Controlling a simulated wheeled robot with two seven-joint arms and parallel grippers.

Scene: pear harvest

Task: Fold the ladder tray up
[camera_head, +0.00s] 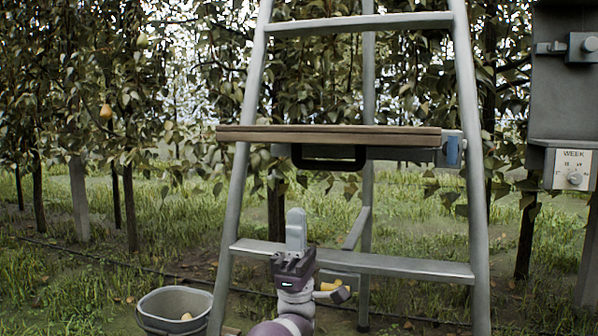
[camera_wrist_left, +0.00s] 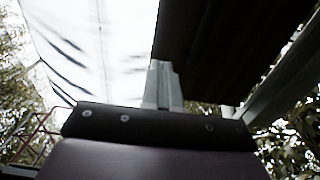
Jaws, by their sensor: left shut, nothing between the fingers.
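The ladder tray (camera_head: 330,136) is a flat brown board lying level between the ladder's rails (camera_head: 247,110). A black handle (camera_head: 330,163) hangs under its front edge. A blue part (camera_head: 453,151) sits at its right end. My left gripper (camera_head: 296,214) points up, shut and empty, in front of the ladder. Its fingertips appear below the handle in the head view. In the left wrist view, the shut fingers (camera_wrist_left: 162,70) reach up beside the dark underside of the tray (camera_wrist_left: 230,45); I cannot tell whether they touch it. My right gripper is not in view.
A grey bucket (camera_head: 175,309) with a pear stands at the lower left. A lower ladder step (camera_head: 410,266) lies behind my arm, with a small yellow thing (camera_head: 331,286) near it. A grey box with a WEEK dial (camera_head: 574,170) stands at right. Pear trees are behind.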

